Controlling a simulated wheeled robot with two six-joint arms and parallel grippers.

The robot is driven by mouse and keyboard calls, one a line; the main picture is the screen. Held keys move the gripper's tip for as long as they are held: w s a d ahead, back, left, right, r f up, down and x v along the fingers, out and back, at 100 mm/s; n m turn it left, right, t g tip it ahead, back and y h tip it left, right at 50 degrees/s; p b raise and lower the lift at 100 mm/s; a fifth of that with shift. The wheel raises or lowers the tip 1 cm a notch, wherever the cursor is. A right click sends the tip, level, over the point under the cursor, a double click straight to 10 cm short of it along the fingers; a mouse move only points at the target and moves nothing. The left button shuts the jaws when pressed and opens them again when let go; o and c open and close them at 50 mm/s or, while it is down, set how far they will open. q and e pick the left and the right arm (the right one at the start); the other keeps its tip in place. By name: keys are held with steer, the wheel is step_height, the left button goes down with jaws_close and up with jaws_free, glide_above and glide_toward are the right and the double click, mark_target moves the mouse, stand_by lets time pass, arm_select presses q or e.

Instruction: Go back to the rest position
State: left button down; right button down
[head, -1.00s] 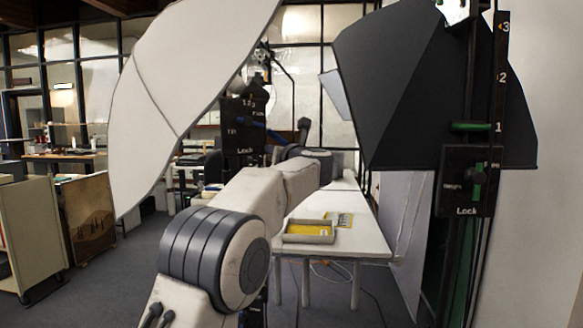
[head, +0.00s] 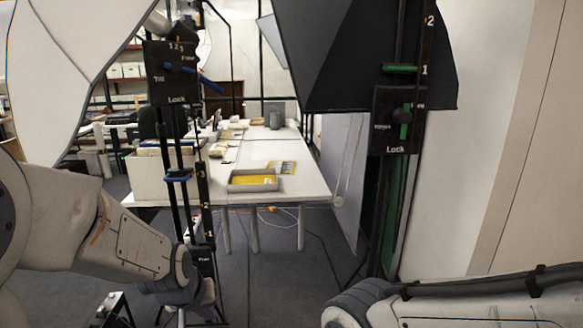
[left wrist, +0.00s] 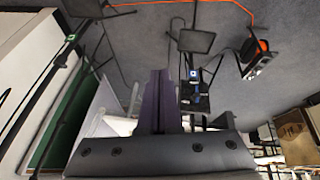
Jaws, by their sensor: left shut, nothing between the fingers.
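My left arm comes in from the left edge of the head view and reaches down to the lower left. My left gripper (head: 207,298) hangs low there, in front of the foot of a black light stand; its fingers are hard to make out in that view. In the left wrist view the left gripper (left wrist: 160,100) shows its two dark fingers together, shut and empty, above the grey floor. My right arm (head: 470,300) lies across the lower right of the head view. Its gripper is not seen.
A black light stand (head: 172,130) rises close to my left arm. A second stand (head: 398,120) with a black softbox (head: 370,50) is at right, by the wall. A white table (head: 300,180) with a tray (head: 232,186) stands ahead. An orange cable (left wrist: 150,3) lies on the floor.

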arm_select(q)
steer(key=s+a+f+m+g, duration=0.2)
steer(key=s+f+m+g, duration=0.1)
steer(key=s, duration=0.6)
steer(key=s+d+r+m+p, duration=0.1)
steer(key=s+d+r+m, duration=0.2)
steer(key=d, duration=0.6)
steer(key=shift+s+d+r+m+g+p, duration=0.3)
steer(key=shift+s+d+r+g+p, duration=0.1)
steer(key=shift+s+r, duration=0.6)
steer(key=c, duration=1.3)
jaws_free()
steer(key=s+d+r+m+g+p, duration=0.1)
steer(key=s+d+r+m, duration=0.2)
steer(key=s, duration=0.4)
steer(key=shift+s+d+r, duration=0.2)
steer(key=shift+s+d, duration=0.1)
steer(key=shift+d, duration=0.4)
steer(key=o, duration=0.5)
steer(key=shift+s+m, duration=0.25)
steer(key=shift+m, duration=0.05)
steer(key=shift+c, duration=0.2)
steer(key=shift+d, duration=0.1)
